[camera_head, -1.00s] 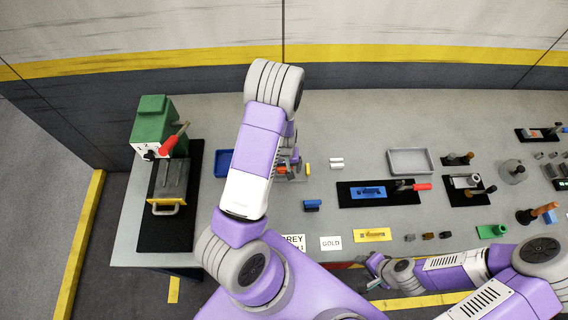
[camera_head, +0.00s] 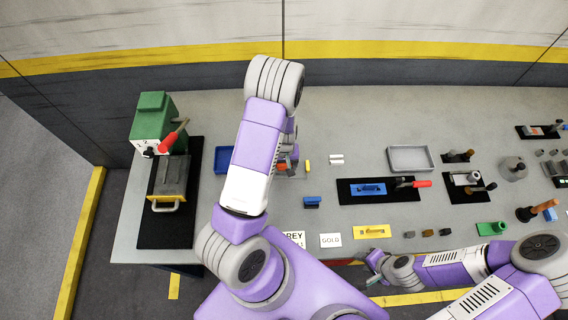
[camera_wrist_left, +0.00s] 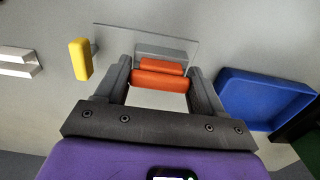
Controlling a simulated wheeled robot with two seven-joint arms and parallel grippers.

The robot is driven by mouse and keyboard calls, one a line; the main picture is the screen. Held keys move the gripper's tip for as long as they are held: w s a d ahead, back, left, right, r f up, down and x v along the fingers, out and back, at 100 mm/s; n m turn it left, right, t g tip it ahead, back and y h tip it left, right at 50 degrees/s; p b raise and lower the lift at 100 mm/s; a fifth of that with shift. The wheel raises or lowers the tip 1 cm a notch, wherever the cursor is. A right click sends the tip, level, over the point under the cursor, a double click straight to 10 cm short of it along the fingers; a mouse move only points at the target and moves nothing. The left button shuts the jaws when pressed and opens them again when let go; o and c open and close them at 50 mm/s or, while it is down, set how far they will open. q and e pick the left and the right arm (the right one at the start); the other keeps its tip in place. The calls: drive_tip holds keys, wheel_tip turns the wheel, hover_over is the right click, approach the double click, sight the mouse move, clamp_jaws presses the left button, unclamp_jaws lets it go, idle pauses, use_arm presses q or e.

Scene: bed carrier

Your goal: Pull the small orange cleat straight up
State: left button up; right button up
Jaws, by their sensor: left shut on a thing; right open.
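In the left wrist view, an orange cleat (camera_wrist_left: 159,81) lies crosswise between the fingers of my left gripper (camera_wrist_left: 160,74), which is shut on it. A second orange bar (camera_wrist_left: 161,66) shows just behind it; I cannot tell whether both are one piece. A grey block (camera_wrist_left: 166,53) and a clear plate lie beyond. In the head view my left gripper (camera_head: 287,165) is mostly hidden by my own arm, with a bit of orange at it. My right gripper (camera_head: 374,264) is open and empty at the table's front edge.
A blue tray (camera_wrist_left: 262,98) lies right of the gripper in the wrist view, and a yellow piece (camera_wrist_left: 80,58) stands left. In the head view, a grey tray (camera_head: 410,147), a black mat with a blue part (camera_head: 368,189) and a yellow plate (camera_head: 373,231) lie to the right.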

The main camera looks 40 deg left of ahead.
use_arm(q)
drive_tip(key=shift+r+p, duration=1.3)
drive_tip(key=shift+r, duration=0.4)
idle(0.5)
drive_tip(key=shift+r+p, duration=0.65)
drive_tip(key=shift+r, duration=0.2)
